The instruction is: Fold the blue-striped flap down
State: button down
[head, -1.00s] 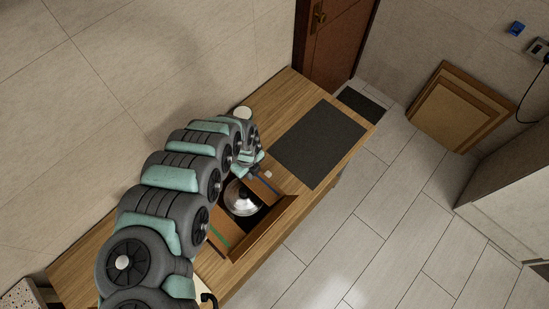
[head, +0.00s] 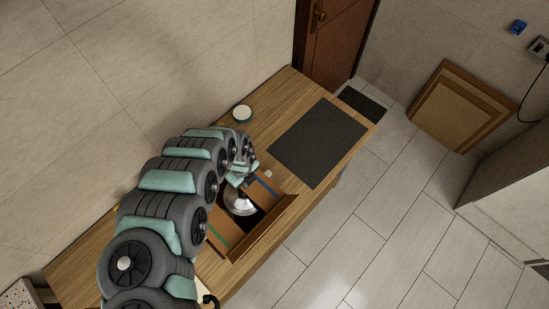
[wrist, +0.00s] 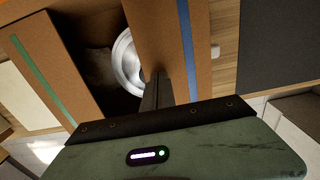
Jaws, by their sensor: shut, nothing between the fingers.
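An open cardboard box (head: 262,236) stands on the wooden counter with a shiny metal lidded pot (head: 240,203) inside. The blue-striped flap (head: 269,188) is at the box's right end. In the wrist view the blue-striped flap (wrist: 168,28) looks roughly flat and overlaps the right edge of the metal lid (wrist: 127,62). The green-striped flap (wrist: 35,75) is at the opposite end. My gripper (head: 243,180) is shut and empty, over the box by the blue-striped flap. In the wrist view its dark fingers (wrist: 154,92) overlap the flap's inner edge; contact cannot be told.
A dark mat (head: 318,143) lies on the counter to the right of the box. A white-topped round container (head: 242,113) stands at the back near the wall. A long brown flap (head: 270,228) stands out along the box's front side.

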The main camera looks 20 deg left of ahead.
notch_tip(320, 180, up, 3)
jog(key=shift+a+f+p, duration=0.1)
jog(key=shift+a+p, duration=0.05)
jog(key=shift+p, duration=0.9)
jog(key=shift+w+r, duration=0.1)
jog(key=shift+r, duration=1.95)
